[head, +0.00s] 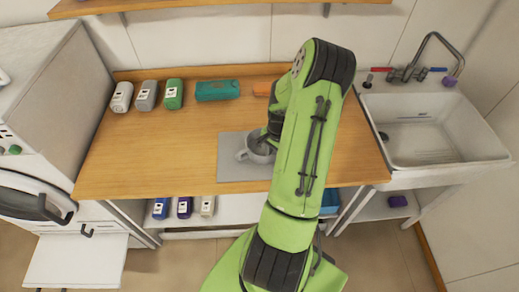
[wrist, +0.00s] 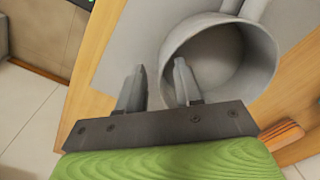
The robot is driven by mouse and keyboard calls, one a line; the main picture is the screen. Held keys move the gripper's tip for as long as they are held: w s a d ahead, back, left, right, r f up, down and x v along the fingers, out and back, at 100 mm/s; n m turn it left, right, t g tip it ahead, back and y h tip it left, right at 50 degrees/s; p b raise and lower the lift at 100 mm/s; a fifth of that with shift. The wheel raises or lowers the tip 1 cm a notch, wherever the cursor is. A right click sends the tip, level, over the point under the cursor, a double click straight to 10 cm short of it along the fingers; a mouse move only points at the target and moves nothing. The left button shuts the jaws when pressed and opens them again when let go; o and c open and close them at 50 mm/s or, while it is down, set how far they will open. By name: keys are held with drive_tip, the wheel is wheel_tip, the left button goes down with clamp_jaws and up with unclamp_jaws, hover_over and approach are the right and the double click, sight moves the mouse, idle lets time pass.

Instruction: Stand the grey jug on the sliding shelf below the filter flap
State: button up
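The grey jug (head: 259,153) stands on a grey mat (head: 232,176) on the wooden worktop, partly hidden by my green arm in the head view. In the wrist view the jug (wrist: 222,58) shows its open mouth, close to my gripper (wrist: 158,78). The fingers are apart; the right finger overlaps the jug's near rim and the left finger is outside it. I cannot tell whether either touches the jug. A white flat panel (head: 75,262) sticks out low from the white machine at the left, below a small dark handle; it looks like the sliding shelf. The filter flap is not clearly distinguishable.
Several bottles and a teal pack (head: 217,90) line the worktop's back. A sink (head: 430,130) stands at the right. A lower shelf (head: 235,208) holds more bottles. The worktop's front left is clear.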

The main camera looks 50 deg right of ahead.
drive_tip(key=shift+d+f, duration=0.1)
drive_tip(key=shift+f, duration=0.3)
clamp_jaws()
wheel_tip(320, 180, up, 10)
idle(0.3)
